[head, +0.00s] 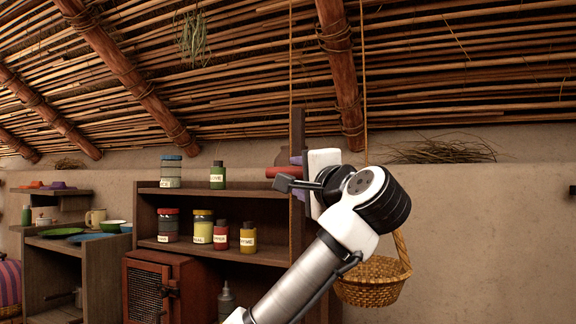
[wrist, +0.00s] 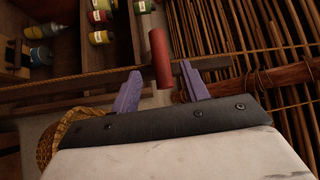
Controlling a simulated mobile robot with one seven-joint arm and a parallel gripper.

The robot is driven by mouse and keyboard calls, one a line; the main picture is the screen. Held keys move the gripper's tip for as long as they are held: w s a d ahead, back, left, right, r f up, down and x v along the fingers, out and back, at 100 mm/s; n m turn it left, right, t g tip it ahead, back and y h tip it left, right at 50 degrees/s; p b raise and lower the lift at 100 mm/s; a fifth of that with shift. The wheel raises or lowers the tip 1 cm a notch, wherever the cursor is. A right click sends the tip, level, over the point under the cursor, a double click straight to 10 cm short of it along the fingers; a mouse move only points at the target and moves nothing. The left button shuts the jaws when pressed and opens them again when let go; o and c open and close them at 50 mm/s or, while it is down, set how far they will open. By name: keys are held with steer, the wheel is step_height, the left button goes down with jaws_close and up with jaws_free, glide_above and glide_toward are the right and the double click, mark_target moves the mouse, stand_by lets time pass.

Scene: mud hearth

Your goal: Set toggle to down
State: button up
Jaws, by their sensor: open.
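A red cylindrical handle (head: 281,171), which looks like the toggle, sticks out to the left beside an upright dark wooden board (head: 297,130) in the head view. In the wrist view the red handle (wrist: 159,55) appears between the two purple fingers of my gripper (wrist: 160,70), with a gap on each side. My gripper (head: 298,176) is open and empty, close to the handle. In the head view my wrist hides much of the board and the handle's base. I cannot tell how far the fingertips reach past the handle.
A wooden shelf (head: 240,191) with several labelled jars stands behind on the left. A wicker basket (head: 374,284) hangs on ropes at the right, close to my arm. A reddish cabinet (head: 146,290) stands below the shelf.

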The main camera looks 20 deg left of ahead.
mark_target(290, 173)
steer(key=p+x, duration=0.2)
steer(key=x, duration=0.4)
steer(key=shift+w+a, duration=0.2)
steer(key=shift+w, duration=0.05)
jaws_close()
